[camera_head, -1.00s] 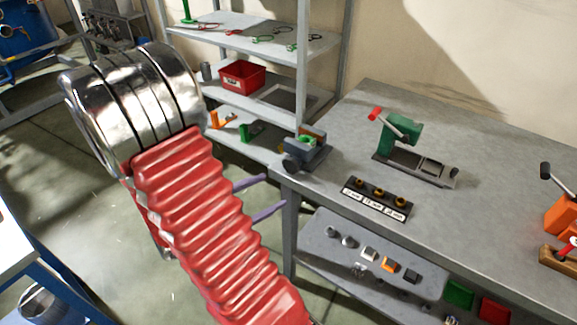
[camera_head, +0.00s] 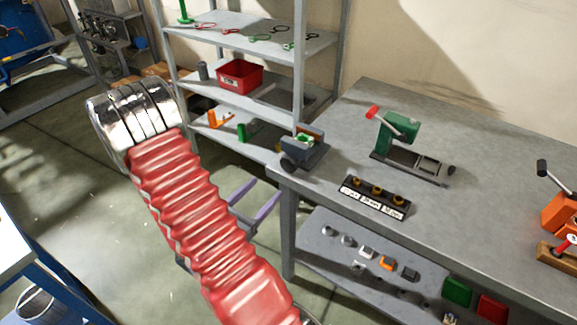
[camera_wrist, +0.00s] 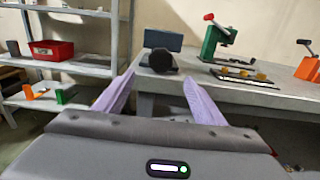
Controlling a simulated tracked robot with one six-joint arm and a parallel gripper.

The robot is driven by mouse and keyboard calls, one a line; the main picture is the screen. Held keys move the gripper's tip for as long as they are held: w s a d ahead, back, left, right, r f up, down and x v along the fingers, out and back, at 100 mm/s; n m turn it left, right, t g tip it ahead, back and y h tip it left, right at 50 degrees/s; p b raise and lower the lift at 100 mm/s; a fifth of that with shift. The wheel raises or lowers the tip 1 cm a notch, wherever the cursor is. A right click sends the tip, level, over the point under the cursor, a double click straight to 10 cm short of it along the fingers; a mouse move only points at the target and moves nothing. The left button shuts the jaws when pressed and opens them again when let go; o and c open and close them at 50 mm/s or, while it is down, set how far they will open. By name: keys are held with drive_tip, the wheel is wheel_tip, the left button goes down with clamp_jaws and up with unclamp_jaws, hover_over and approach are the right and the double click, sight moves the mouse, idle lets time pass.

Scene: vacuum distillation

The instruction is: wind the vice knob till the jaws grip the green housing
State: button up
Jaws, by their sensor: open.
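The blue-grey vice (camera_head: 311,153) stands at the near left corner of the grey bench. The green housing (camera_head: 304,140) sits in its top between the jaws; I cannot tell how close the jaws are to it. The dark round vice knob (camera_head: 288,164) faces the bench's left end. In the wrist view the knob (camera_wrist: 161,61) is ahead of my gripper (camera_wrist: 158,80), slightly above the line between the fingertips. My gripper, with two purple fingers (camera_head: 266,188), is open and empty, apart from the knob and off the bench's left end. The housing is hidden in the wrist view.
The bench (camera_head: 460,150) carries a green-headed device (camera_head: 402,128), a black strip with brass parts (camera_head: 374,195) and an orange tool (camera_head: 560,211). A shelf rack (camera_head: 250,92) with a red bin (camera_head: 240,75) stands behind. A lower shelf under the bench holds small parts.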

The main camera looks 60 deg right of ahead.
sight(287, 167)
drive_tip(key=shift+s+d, duration=0.35)
drive_tip(key=shift+d, duration=1.9)
drive_tip(key=shift+s+d, duration=0.4)
drive_tip(key=shift+d, duration=1.85)
drive_tip(key=shift+s+d, duration=0.35)
drive_tip(key=shift+d, duration=1.9)
drive_tip(key=shift+c, duration=0.4)
drive_tip(key=c, duration=0.9)
